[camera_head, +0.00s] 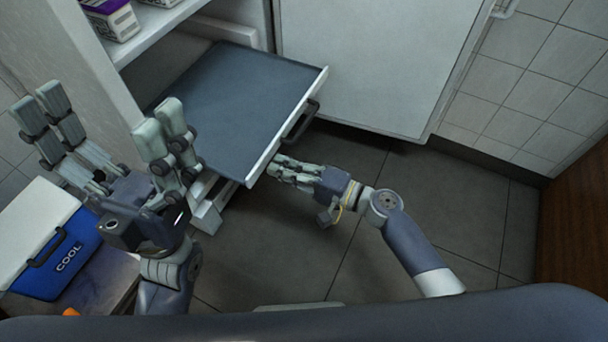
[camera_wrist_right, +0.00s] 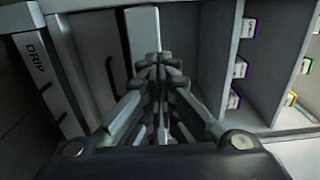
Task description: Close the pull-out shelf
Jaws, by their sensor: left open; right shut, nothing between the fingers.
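The pull-out shelf (camera_head: 235,85) is a dark grey tray with a white front edge. In the head view it stands drawn out of the white cabinet, above the floor. A dark bar handle (camera_head: 300,122) sits on its front. My right gripper (camera_head: 275,168) is shut and empty, with its fingertips close to the near end of the shelf's front; I cannot tell whether they touch it. Its shut fingers also show in the right wrist view (camera_wrist_right: 160,70). My left gripper (camera_head: 108,120) is open and empty, raised at the left, in front of the shelf's left side.
A blue box marked COOL (camera_head: 62,258) is at the lower left. Small boxes (camera_head: 110,20) stand on the cabinet shelf above. A white door panel (camera_head: 375,60) is right of the shelf. In the right wrist view, a panel marked DRIP (camera_wrist_right: 45,75) is at left. The tiled floor (camera_head: 440,200) is clear.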

